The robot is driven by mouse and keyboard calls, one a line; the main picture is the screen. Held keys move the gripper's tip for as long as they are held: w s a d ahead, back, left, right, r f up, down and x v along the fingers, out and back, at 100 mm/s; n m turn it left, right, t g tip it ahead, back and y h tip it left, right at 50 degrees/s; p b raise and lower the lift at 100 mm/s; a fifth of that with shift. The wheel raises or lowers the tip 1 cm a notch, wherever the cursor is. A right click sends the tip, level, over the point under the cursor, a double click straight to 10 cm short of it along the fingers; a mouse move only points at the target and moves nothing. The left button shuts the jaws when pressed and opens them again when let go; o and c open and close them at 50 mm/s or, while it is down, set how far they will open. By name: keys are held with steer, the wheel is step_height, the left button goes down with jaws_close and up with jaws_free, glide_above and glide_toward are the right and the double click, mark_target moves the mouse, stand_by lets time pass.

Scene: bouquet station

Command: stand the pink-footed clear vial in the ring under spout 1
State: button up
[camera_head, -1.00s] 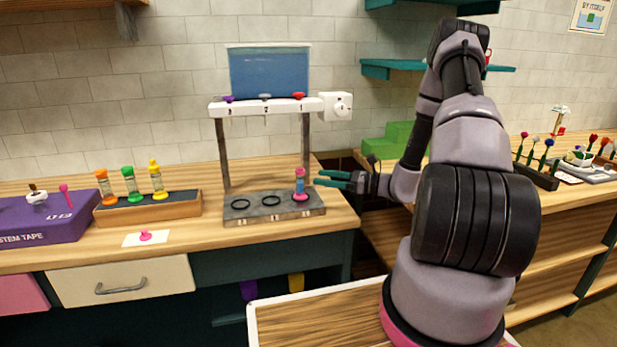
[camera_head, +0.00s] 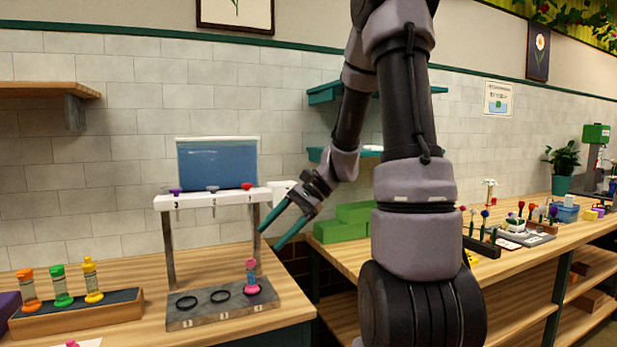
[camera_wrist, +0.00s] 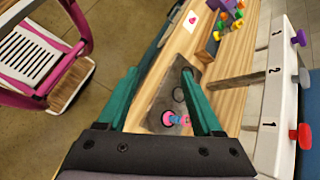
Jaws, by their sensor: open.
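The pink-footed clear vial (camera_head: 251,275) stands upright at the rightmost ring place of the grey base, below the red-topped spout 1 (camera_head: 248,187). It has a pink top and a bluish body; its foot hides most of that ring. In the wrist view the vial (camera_wrist: 177,119) shows from above, between my fingers in the picture. My gripper (camera_head: 271,239) is open and empty, apart from the vial, up and to its right beside the stand's right post. The other two rings (camera_head: 220,295) are empty.
A wooden rack (camera_head: 75,312) with orange, green and yellow vials stands at the left. The dispenser stand (camera_head: 168,245) carries a blue tank (camera_head: 218,162). Green blocks (camera_head: 345,228) sit at the right, past a gap between the counters. A teal shelf (camera_head: 325,93) hangs behind my arm.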

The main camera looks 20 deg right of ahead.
steer(key=s+d+r+n+t+h, duration=0.3)
steer(key=s+r+n+t+h, duration=0.4)
steer(key=s+r, duration=0.5)
step_height(320, 180, up, 3)
steer(key=shift+s+f+h, duration=0.1)
steer(key=shift+s+h, duration=0.05)
steer(key=shift+h, duration=0.15)
stand_by(0.5)
